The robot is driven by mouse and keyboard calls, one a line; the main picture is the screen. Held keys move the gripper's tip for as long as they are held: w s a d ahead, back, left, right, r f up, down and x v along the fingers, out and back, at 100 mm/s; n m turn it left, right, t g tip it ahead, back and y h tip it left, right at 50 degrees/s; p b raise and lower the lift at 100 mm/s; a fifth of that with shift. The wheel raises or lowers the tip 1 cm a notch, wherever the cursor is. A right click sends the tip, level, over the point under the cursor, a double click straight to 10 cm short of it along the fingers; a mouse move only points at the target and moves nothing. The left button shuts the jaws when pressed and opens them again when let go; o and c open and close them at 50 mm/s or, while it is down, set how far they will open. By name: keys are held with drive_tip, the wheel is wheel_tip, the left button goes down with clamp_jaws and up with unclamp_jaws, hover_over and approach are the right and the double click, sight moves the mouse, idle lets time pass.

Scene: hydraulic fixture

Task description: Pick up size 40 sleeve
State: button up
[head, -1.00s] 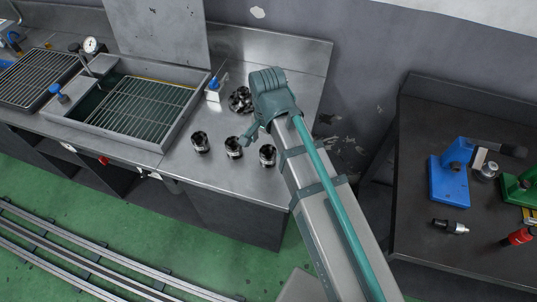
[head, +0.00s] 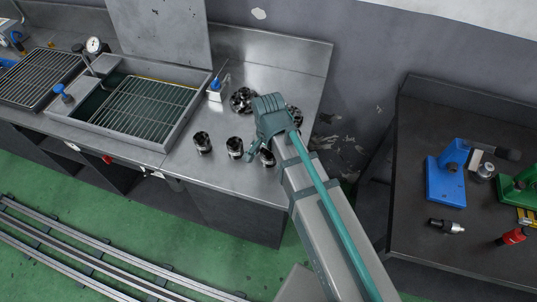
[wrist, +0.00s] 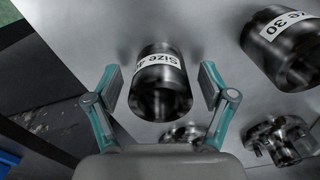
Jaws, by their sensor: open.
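A dark, shiny sleeve (wrist: 160,82) stands on the steel bench in the wrist view. Its white label starts "Size 4"; the last digit is hard to read. My gripper (wrist: 160,88) is open, with one finger on each side of this sleeve and gaps to both. In the head view this appears to be the rightmost sleeve (head: 267,159) of the front row, partly hidden by my gripper (head: 254,148). A sleeve labelled "Size 30" (wrist: 287,48) stands to the right in the wrist view.
The middle sleeve (head: 235,147) and left sleeve (head: 202,143) stand nearby. Dark round slotted parts (head: 242,100) lie behind. A small blue-and-white item (head: 215,91) and a grated basin (head: 145,108) are farther left. The bench's front strip is clear.

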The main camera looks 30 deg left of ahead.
drive_tip(key=c, duration=1.6)
clamp_jaws()
drive_tip(key=shift+r, duration=0.15)
